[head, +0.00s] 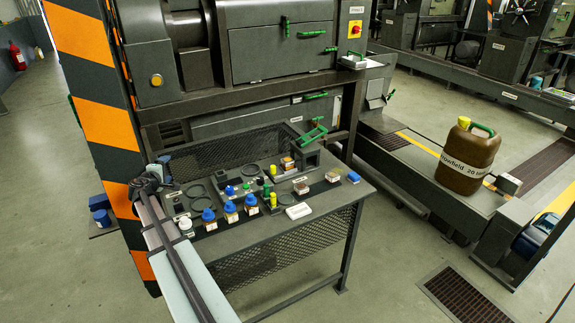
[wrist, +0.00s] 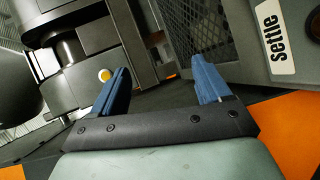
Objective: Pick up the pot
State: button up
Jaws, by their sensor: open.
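My gripper (wrist: 160,88) is open in the wrist view, its two blue fingers apart with nothing between them. In the head view my gripper (head: 163,170) is at the back left of the low bench, by the striped post. Which container is the pot cannot be told for certain. A small white lidded container (head: 186,228) stands at the bench's front left, beside my arm. A row of blue-capped jars (head: 209,219) stands to its right. The wrist view shows none of these containers.
The bench (head: 290,232) also holds yellow-capped bottles (head: 273,200), a white tray (head: 298,211), small sample boxes (head: 300,186) and a green-handled device (head: 310,137). The orange-striped post (head: 92,75) rises close on the left. A brown canister (head: 468,160) stands far right.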

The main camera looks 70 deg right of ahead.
jog(key=s+d+g+y, duration=0.2)
jog(key=s+d+g, duration=0.3)
jog(key=s+d, duration=0.65)
notch_tip(320, 180, up, 8)
jog(key=n+t+y, duration=0.1)
jog(key=n+y, duration=0.6)
jog(key=y, duration=0.5)
send_over(286, 160)
jog(key=f, duration=0.8)
jog(key=shift+w+d+f, duration=0.1)
jog(key=shift+w+d, duration=0.05)
jog(key=shift+d, duration=0.2)
jog(key=shift+a+f, duration=0.15)
jog(key=shift+f, duration=1.15)
jog(key=shift+a+f, duration=0.1)
jog(key=shift+f, duration=1.2)
jog(key=shift+r, duration=0.15)
jog(key=c, duration=1.3)
